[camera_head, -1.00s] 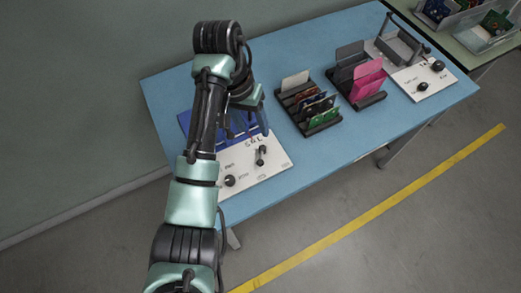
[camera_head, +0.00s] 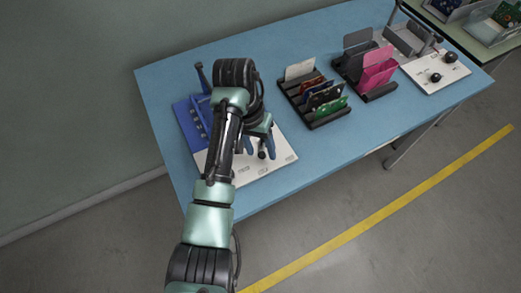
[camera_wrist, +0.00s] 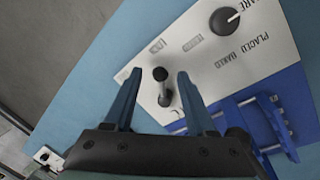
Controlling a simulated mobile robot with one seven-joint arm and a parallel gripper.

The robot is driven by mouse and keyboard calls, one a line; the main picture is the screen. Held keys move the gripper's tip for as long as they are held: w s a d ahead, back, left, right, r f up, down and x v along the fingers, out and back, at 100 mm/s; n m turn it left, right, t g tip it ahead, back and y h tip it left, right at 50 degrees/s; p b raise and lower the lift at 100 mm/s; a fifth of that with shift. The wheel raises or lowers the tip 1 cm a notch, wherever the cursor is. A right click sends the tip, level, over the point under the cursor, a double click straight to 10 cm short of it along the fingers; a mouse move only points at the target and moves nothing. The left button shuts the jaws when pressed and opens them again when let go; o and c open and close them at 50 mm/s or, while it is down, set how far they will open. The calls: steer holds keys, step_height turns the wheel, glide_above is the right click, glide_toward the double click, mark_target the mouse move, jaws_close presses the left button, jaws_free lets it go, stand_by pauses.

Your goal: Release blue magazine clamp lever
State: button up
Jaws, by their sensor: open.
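The blue magazine (camera_head: 187,120) sits at the table's left end, partly behind my arm. It also shows at the lower right of the wrist view (camera_wrist: 292,108). A white panel (camera_head: 283,160) lies in front of it. A short black lever with a round top (camera_wrist: 162,88) stands on this panel, and shows below my gripper in the head view (camera_head: 262,153). My gripper (camera_wrist: 157,82) is open, with its two blue fingers on either side of the lever. Gaps show between lever and fingers. How deep the fingertips reach is unclear.
A black round knob (camera_wrist: 224,20) is on the panel beside the lever. A dark upright arm (camera_head: 202,78) rises behind the blue magazine. A rack of cards (camera_head: 314,97), a pink-card rack (camera_head: 375,75) and a grey fixture (camera_head: 408,40) stand rightward. The front table strip is clear.

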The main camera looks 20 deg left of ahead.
steer(key=shift+f, duration=0.35)
jaws_close()
